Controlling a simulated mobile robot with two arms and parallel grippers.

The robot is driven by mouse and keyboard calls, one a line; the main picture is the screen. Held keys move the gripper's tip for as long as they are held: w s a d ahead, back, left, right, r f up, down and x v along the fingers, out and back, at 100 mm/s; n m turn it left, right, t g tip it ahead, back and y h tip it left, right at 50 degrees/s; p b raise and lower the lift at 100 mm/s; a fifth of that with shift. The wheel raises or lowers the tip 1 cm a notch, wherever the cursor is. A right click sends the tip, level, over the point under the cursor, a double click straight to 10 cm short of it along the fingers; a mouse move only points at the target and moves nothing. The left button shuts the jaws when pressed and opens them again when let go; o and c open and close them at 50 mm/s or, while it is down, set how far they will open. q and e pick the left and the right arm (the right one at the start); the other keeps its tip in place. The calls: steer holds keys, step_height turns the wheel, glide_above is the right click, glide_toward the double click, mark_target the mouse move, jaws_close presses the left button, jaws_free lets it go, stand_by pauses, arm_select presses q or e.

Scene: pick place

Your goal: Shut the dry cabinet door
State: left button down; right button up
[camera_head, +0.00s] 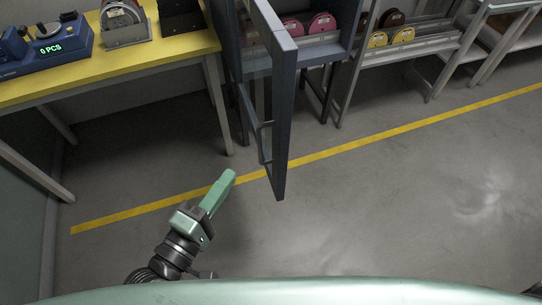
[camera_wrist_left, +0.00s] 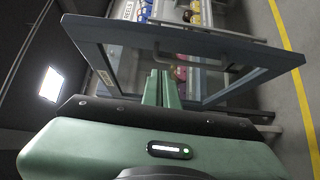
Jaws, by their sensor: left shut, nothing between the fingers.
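The dry cabinet door (camera_head: 283,120) is a blue-grey framed glass panel. It stands wide open, swung out toward me from the cabinet (camera_head: 232,60). A bar handle (camera_head: 262,140) is on the door's left face in the head view. My left gripper (camera_head: 229,178) is shut and empty, left of the door's lower end and apart from it in the head view. In the left wrist view the shut fingers (camera_wrist_left: 161,88) point toward the door frame (camera_wrist_left: 190,40), with the handle (camera_wrist_left: 205,60) beyond their tips. Any contact with the door cannot be told. My right gripper is not in view.
A yellow-topped table (camera_head: 130,65) with a blue counting device (camera_head: 45,48) stands at the upper left. Reels (camera_head: 322,23) sit inside the cabinet. A rack with yellow reels (camera_head: 402,36) stands to the right. The floor (camera_head: 400,190) right of the door is clear.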

arm_select(q)
steer(key=r, duration=0.1)
steer(key=p, duration=0.2)
glide_toward(278, 127)
steer(key=w+a, duration=0.1)
steer(key=w, duration=0.3)
steer(key=d, duration=0.1)
steer(key=w+d+p, duration=0.1)
steer(key=shift+w+d+f, duration=0.1)
steer(key=shift+w+d, duration=0.05)
steer(key=shift+d, duration=0.7)
